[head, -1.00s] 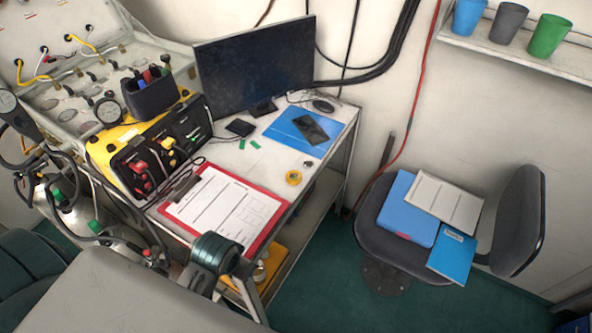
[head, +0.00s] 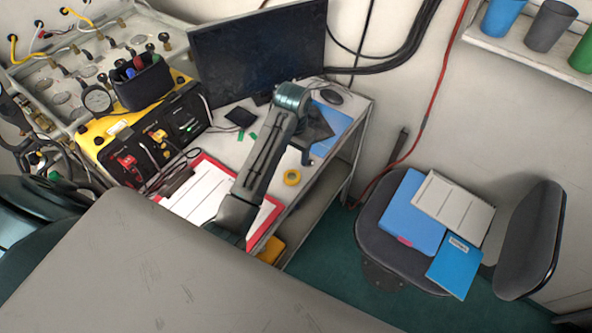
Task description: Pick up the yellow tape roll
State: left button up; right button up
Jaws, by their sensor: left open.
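The yellow tape roll (head: 291,177) lies on the right edge of the desk, beside the red clipboard (head: 275,215). My left arm reaches over the clipboard and desk. My left gripper (head: 311,143) is at its far end, open, over the blue folder, a little behind and to the right of the roll in the picture. It is dark against dark things there, so its fingers are hard to make out. The roll is in plain sight and apart from the gripper. My right gripper is not in view.
A monitor (head: 258,50) stands behind the gripper, with a mouse (head: 332,98) and blue folder (head: 338,122) nearby. A yellow-black air panel (head: 150,135) is at the left. A chair (head: 375,235) with folders stands right of the desk.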

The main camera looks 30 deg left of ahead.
aim_at(292, 178)
pick_arm(q)
notch_tip(292, 178, down, 4)
jog(key=shift+s+f, duration=0.1)
jog(key=shift+f, duration=0.75)
jog(key=f+p, duration=0.1)
jog(key=f, duration=0.1)
jog(key=f+p, duration=0.1)
jog(key=f, duration=0.1)
jog(key=shift+s+a, duration=0.2)
jog(key=shift+w+f, duration=0.1)
jog(key=shift+f, duration=0.25)
jog(key=c, duration=0.8)
jog(key=shift+o, duration=0.2)
jog(key=shift+w+r, duration=0.1)
jog(key=shift+r, duration=0.05)
